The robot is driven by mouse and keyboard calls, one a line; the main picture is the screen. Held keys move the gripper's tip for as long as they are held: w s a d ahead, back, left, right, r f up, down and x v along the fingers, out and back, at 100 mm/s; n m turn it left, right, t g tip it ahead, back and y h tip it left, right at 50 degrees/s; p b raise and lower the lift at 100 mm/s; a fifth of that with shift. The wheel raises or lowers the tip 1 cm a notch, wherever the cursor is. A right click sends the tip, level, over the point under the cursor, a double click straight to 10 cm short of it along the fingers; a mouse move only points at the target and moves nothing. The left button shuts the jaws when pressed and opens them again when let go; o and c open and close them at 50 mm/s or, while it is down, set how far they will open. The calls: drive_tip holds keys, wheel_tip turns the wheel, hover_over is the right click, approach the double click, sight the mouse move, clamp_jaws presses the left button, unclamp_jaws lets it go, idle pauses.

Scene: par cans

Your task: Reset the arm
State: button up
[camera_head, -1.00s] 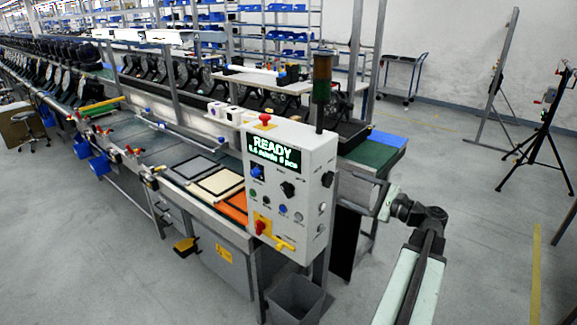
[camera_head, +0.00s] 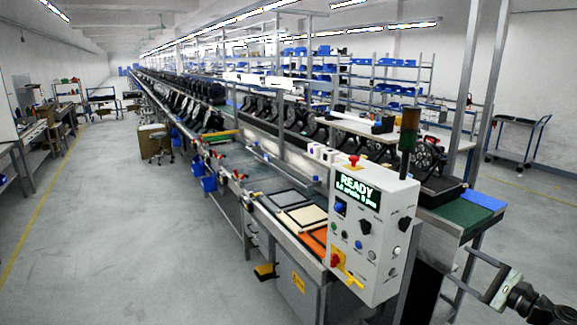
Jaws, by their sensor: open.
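My gripper (camera_head: 459,265) is at the lower right of the head view, with its two thin fingers apart and pointing left. Nothing shows between them. The fingers appear just right of the white control box (camera_head: 372,235), in front of the end of the line; I cannot tell how far apart they are in depth. Part of my arm shows dark at the lower right corner, and the rest is out of frame. The control box has a green READY display, buttons and a red knob.
A long assembly line (camera_head: 242,187) runs to the far left, with black par cans (camera_head: 205,118) along it. A dark cart (camera_head: 517,139) stands at the right. The floor (camera_head: 120,230) at left is open.

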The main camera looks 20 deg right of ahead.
drive_tip(key=w+a+f+n+g+y, duration=0.1)
drive_tip(key=w+a+n+g+y, duration=0.15)
drive_tip(key=w+a, duration=0.6)
drive_tip(key=w+a+f+n+g+y, duration=0.2)
drive_tip(key=w+a+y, duration=0.1)
drive_tip(key=a, duration=1)
drive_tip(key=w+a+f+n+g+y, duration=0.1)
drive_tip(key=w+a+n+g+y, duration=0.15)
drive_tip(key=w+a, duration=0.6)
drive_tip(key=s+a+f+n+g+h, duration=0.25)
drive_tip(key=a+f, duration=0.25)
drive_tip(key=a, duration=0.4)
drive_tip(key=s+a+f+n+g+h, duration=0.15)
drive_tip(key=a+f+n+g, duration=0.3)
drive_tip(key=a, duration=0.55)
drive_tip(key=s+a+f+n+g+h, duration=0.1)
drive_tip(key=s+a+f+n+g, duration=0.15)
drive_tip(key=a+f, duration=0.45)
drive_tip(key=s+d+f+n+h, duration=0.3)
drive_tip(key=s+d+n+h, duration=0.1)
drive_tip(key=d+n+h, duration=0.3)
drive_tip(key=shift+s+g, duration=0.25)
drive_tip(key=shift+g, duration=0.2)
drive_tip(key=shift+d+f, duration=0.1)
